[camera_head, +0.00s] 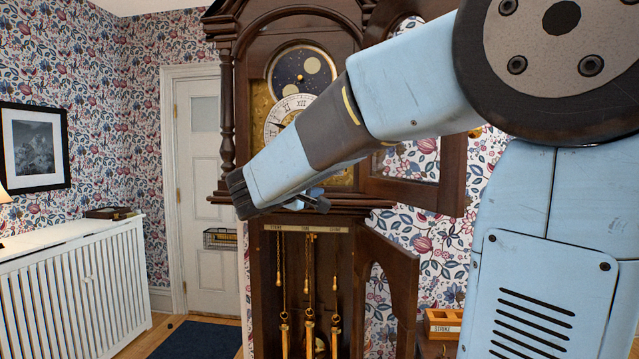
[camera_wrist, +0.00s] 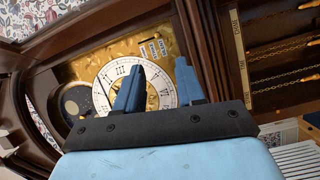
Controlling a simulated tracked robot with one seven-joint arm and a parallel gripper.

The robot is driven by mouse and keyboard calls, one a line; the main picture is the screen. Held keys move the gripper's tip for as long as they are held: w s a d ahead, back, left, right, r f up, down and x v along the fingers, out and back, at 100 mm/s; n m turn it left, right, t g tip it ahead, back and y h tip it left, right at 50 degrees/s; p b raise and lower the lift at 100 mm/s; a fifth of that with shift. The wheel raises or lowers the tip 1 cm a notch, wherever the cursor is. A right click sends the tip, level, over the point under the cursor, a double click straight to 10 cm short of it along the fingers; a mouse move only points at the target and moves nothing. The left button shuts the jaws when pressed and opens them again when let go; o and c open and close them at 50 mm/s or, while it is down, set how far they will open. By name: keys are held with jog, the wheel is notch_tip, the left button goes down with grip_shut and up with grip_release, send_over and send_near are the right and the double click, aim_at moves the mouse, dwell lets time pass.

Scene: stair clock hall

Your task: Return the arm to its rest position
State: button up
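My arm (camera_head: 410,85) reaches from the right across the front of the tall clock, its end before the dial. My gripper (camera_wrist: 160,75) shows in the wrist view with two blue fingers apart and nothing between them. Behind the fingers is the clock dial (camera_wrist: 104,98), white with Roman numerals on a brass plate. In the head view the arm hides much of the dial (camera_head: 283,112), and the fingers are only partly seen beneath the arm's end.
The clock's glazed upper door (camera_head: 453,175) and lower door (camera_head: 398,283) stand open to the right, close to my arm. Brass weights (camera_head: 309,333) hang on chains inside the case. A wooden box (camera_head: 443,316) stands lower right. A white radiator cover (camera_head: 75,290) is left.

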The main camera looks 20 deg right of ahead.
dwell(0.3)
jog(key=s+d+f+m+g+y, duration=0.2)
jog(key=s+f+g, duration=0.1)
jog(key=s+f, duration=0.3)
jog(key=s+d+f+m+g+y, duration=0.1)
jog(key=s+d+f+g+y, duration=0.2)
jog(key=s, duration=0.5)
jog(key=s+a+f+m+y, duration=0.2)
jog(key=s+a+f+y, duration=0.7)
jog(key=s, duration=0.3)
jog(key=shift+f+m+t, duration=0.3)
jog(key=shift+f+m, duration=0.1)
jog(key=shift+f, duration=0.1)
